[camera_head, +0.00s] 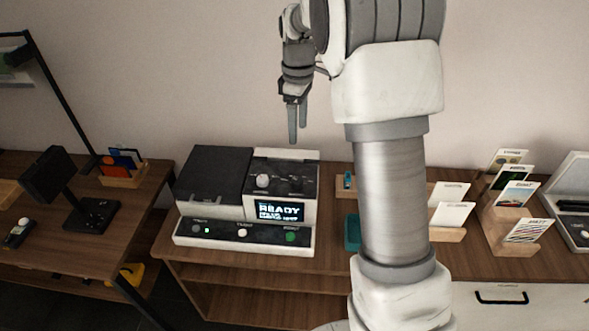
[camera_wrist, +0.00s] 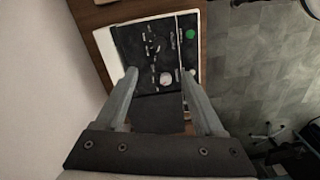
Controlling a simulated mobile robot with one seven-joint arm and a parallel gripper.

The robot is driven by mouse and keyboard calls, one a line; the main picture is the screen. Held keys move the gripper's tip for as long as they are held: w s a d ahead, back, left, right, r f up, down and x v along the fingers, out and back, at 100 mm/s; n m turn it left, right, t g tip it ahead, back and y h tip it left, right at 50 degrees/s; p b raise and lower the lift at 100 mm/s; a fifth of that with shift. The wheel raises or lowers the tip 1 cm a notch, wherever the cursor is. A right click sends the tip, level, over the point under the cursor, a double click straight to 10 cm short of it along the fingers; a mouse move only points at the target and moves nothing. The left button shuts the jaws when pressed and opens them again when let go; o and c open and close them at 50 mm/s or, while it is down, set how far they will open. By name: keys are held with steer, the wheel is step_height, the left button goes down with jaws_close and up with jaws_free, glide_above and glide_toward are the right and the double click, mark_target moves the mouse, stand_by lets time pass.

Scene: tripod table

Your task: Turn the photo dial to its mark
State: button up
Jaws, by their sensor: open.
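A white and black photo machine (camera_head: 214,177) stands on a wooden cabinet, with a lit display (camera_head: 279,212) reading READY. Its raised dark panel carries a pale round knob (camera_head: 262,181), which also shows in the wrist view (camera_wrist: 166,78). A darker dial (camera_wrist: 153,46) with small white marks around it sits on the same panel. The labels are too small to read, so I cannot tell which is the photo dial or where its mark lies. My gripper (camera_head: 297,138) points down above the panel, apart from it. In the wrist view its open fingers (camera_wrist: 159,76) hold nothing.
The front strip has small buttons, including a green one (camera_head: 291,237). Card holders (camera_head: 450,234) stand to the right on the cabinet, partly behind my arm. A desk with a black stand (camera_head: 92,214) is at left. The wall is close behind the machine.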

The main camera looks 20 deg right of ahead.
mark_target(297, 180)
step_height(297, 180, down, 17)
steer(key=shift+f, duration=0.1)
stand_by(0.3)
jaws_close()
stand_by(0.4)
